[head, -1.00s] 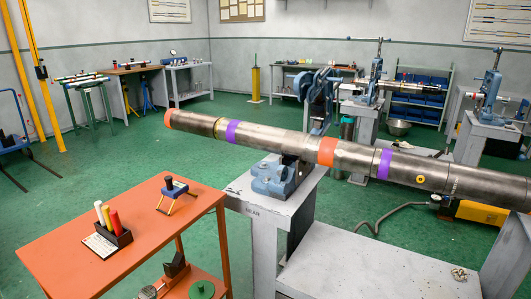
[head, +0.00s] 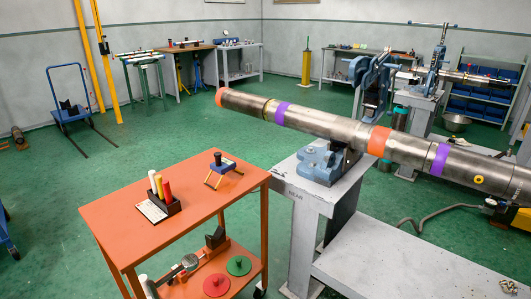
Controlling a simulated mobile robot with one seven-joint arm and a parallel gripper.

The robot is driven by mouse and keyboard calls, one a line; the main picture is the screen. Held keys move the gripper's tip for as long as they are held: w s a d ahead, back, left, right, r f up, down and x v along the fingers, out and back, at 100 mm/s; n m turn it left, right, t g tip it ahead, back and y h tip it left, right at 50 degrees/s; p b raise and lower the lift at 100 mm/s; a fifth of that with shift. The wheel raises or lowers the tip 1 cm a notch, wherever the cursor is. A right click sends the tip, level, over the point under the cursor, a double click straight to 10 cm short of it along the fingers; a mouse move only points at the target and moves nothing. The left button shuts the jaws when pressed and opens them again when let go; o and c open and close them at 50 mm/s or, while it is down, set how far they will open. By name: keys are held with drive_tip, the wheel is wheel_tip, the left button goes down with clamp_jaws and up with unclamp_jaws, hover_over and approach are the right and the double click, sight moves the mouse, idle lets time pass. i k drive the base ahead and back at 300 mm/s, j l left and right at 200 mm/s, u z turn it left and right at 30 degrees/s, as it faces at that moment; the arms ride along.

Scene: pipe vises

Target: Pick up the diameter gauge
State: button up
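Two tools here look like gauges, and I cannot tell for sure which is the diameter gauge. A small blue tool with a black knob and splayed yellow legs (head: 221,164) stands on the top of the orange cart (head: 120,215), near its far right corner. Nothing holds either one. My gripper is not in view.
A black holder (head: 166,205) with white, yellow and red markers stands left of the blue tool, beside a white card (head: 150,212). A long steel pipe (head: 340,132) rests on a blue vise (head: 325,165) to the right.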

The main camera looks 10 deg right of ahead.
sight(223, 165)
drive_tip(key=i+l+u, duration=0.2)
drive_tip(key=i+l, duration=1.15)
